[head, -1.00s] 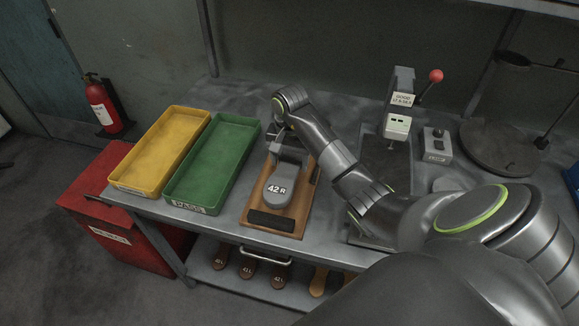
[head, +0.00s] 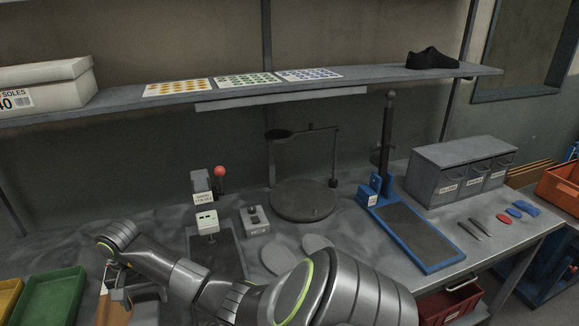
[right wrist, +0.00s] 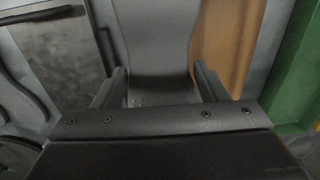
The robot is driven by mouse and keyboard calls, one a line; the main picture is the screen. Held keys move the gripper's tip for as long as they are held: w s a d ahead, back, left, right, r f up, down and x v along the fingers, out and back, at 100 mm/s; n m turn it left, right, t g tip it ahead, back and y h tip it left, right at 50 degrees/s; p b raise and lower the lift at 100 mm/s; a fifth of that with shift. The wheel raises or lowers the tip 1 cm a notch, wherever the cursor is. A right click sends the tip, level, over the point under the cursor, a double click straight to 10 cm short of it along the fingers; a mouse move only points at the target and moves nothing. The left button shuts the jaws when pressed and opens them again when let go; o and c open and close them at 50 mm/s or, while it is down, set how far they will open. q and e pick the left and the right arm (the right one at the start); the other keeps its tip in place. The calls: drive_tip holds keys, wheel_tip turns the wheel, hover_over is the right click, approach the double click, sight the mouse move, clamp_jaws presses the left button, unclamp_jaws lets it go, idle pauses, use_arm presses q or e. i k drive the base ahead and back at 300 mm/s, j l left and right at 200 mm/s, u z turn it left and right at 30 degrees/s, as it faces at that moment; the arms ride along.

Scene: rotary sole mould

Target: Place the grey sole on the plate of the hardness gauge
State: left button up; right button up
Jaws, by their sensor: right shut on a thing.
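My right gripper (head: 116,288) is at the lower left of the head view, beside the green tray and over the wooden board (head: 113,312). In the right wrist view its two fingers (right wrist: 157,88) are shut on the grey sole (right wrist: 153,40), which extends away from me between them. Its far end is cut off by the frame. I cannot tell its height above the table. The hardness gauge (head: 205,219), with a display and red-knobbed lever, stands right of the gripper. Its dark plate (head: 226,258) looks bare, partly hidden by my arm; a dark plate (right wrist: 50,45) shows left of the sole in the wrist view.
Two grey soles (head: 279,261) lie right of the gauge plate. A small control box (head: 255,219) and a round stand (head: 303,200) are behind them. A blue measuring frame (head: 411,236) is farther right. The green tray (head: 50,298) is at left; a shelf (head: 380,80) runs overhead.

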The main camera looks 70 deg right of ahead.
sight(414, 230)
drive_tip(key=k+l, duration=1.15)
drive_tip(key=l, duration=0.2)
drive_tip(key=k+l, duration=0.2)
drive_tip(key=l, duration=0.15)
drive_tip(key=k+l, duration=0.15)
drive_tip(key=l, duration=0.25)
drive_tip(key=k+l, duration=0.2)
drive_tip(key=l, duration=0.15)
drive_tip(key=k+l, duration=0.2)
drive_tip(key=l, duration=0.15)
drive_tip(key=k+l, duration=0.2)
drive_tip(key=l, duration=0.15)
